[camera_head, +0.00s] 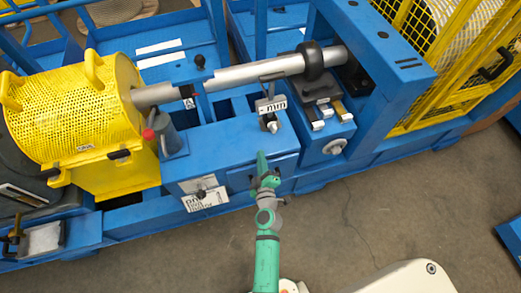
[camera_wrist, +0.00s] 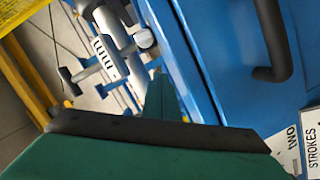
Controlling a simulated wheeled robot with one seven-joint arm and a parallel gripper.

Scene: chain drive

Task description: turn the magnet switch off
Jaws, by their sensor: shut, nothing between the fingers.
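I cannot tell for certain which part is the magnet switch. A small pale-ended knob (camera_head: 272,126) sits on the blue bench just below the plate marked "mm" (camera_head: 271,106). A similar round end (camera_wrist: 144,38) shows in the wrist view beside a lettered plate (camera_wrist: 104,54). My green gripper (camera_head: 262,157) is at the front edge of the blue bench, nearer the camera than the knob and apart from it in the picture. In the wrist view my gripper (camera_wrist: 160,90) is shut and empty, its fingers together. The wrist housing hides the lower part of that view.
A blue bench (camera_head: 225,146) carries a grey shaft (camera_head: 235,73) and a yellow perforated guard (camera_head: 75,115). A red-knobbed lever (camera_head: 148,134) stands left. A dark curved handle (camera_wrist: 272,45) and a "TWO STROKES" label (camera_wrist: 313,155) are right in the wrist view. Floor (camera_head: 350,215) at front is open.

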